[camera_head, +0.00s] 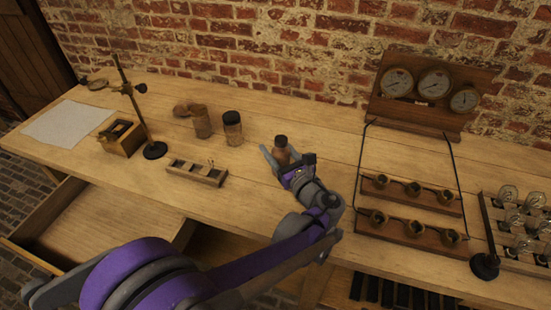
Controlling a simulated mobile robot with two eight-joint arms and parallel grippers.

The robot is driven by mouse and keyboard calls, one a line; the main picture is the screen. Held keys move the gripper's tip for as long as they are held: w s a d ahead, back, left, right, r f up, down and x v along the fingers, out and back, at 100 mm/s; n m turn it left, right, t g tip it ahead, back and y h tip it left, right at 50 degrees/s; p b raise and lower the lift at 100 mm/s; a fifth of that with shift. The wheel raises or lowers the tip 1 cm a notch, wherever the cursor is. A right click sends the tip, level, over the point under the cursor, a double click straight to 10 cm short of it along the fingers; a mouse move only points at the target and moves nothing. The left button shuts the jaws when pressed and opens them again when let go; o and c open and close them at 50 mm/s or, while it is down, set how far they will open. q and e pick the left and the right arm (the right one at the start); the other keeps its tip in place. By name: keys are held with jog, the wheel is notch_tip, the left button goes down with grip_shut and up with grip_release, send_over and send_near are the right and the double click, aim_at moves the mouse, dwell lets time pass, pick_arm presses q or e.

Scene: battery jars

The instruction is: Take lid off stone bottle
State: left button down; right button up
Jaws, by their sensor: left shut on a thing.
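A small brown bottle (282,156) with a dark lid (280,140) on top looks like the stone bottle; it is upright on or just above the middle of the bench. My left gripper (284,159) is shut on the bottle, with a grey finger on its left side and the other on its right. The wrist hides the bottle's lower part, so I cannot tell whether it touches the bench. The lid sits on the bottle's mouth above the fingers. My right gripper is not in view.
Behind to the left stand a dark-topped jar (233,134) and a brown jar (202,123). A small wooden rack (195,173) lies in front of them. A brass stand (133,105) is farther left. A cup rack (412,205) and gauge board (420,100) are at right.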

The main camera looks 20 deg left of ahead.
pick_arm(q)
notch_tip(320, 180, up, 4)
jog(key=shift+f, duration=0.25)
jog(key=c, duration=0.8)
grip_release()
grip_shut()
jog(key=shift+p, duration=0.3)
jog(key=m+t+h+p, duration=0.1)
jog(key=m+h+p, duration=0.1)
jog(key=p, duration=0.2)
jog(key=a+m+t+h+p, duration=0.1)
jog(key=m+t+h+p, duration=0.1)
jog(key=h+p, duration=0.1)
jog(key=m+t+h+p, duration=0.1)
jog(key=h+p, duration=0.1)
jog(key=p, duration=0.3)
jog(key=shift+w+a+f+m+t+h, duration=0.15)
jog(key=shift+w+m+t+h, duration=0.15)
jog(key=shift+m+h, duration=0.1)
